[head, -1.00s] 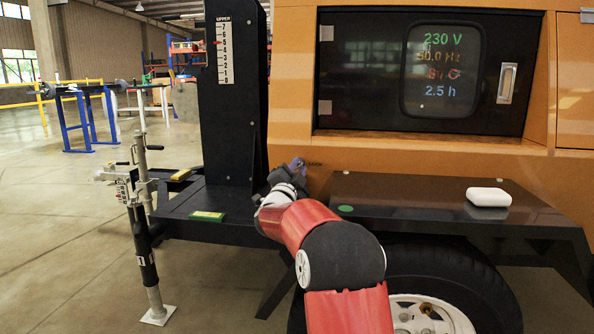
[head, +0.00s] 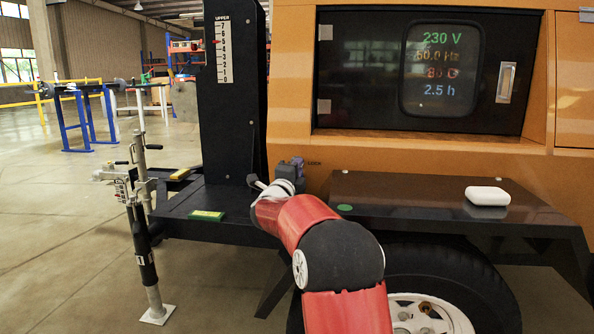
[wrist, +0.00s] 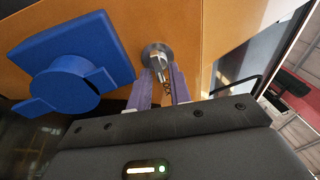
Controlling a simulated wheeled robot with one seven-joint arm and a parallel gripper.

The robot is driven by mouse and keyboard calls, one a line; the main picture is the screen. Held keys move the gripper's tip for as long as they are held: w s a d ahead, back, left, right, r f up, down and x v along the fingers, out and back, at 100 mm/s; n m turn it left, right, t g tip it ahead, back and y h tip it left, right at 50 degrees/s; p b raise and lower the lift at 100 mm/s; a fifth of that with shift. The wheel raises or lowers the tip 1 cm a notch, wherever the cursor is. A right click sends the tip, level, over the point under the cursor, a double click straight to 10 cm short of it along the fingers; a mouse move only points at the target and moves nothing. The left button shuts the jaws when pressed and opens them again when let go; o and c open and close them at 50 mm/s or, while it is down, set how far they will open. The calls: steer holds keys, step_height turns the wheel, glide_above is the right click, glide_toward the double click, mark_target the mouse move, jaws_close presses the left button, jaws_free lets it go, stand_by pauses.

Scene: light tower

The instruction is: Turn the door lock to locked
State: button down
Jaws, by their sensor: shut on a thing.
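The door lock is a round silver cylinder (wrist: 157,54) set in the orange panel, at the top middle of the wrist view. A small metal key (wrist: 163,76) sticks out of it towards me. My gripper (wrist: 161,82) has its two purple fingers on either side of the key, shut on it. In the head view my gripper (head: 297,164) is against the orange body, beside the printed LOCK label (head: 314,163). There my own arm and gripper hide the lock and key. The exact angle of the key is hard to read.
A blue block with a round knob (wrist: 68,75) stands close left of the lock. A black mast (head: 236,110) rises left of my gripper. A black fender (head: 420,195) with a white case (head: 488,196) is to the right. The dark display door (head: 420,75) is above.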

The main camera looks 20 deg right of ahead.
stand_by(0.4)
steer(key=c, duration=1.5)
jaws_free()
steer(key=v, duration=0.7)
steer(key=shift+s+a+f, duration=0.15)
steer(key=shift+s+a, duration=0.1)
steer(key=shift+s, duration=0.05)
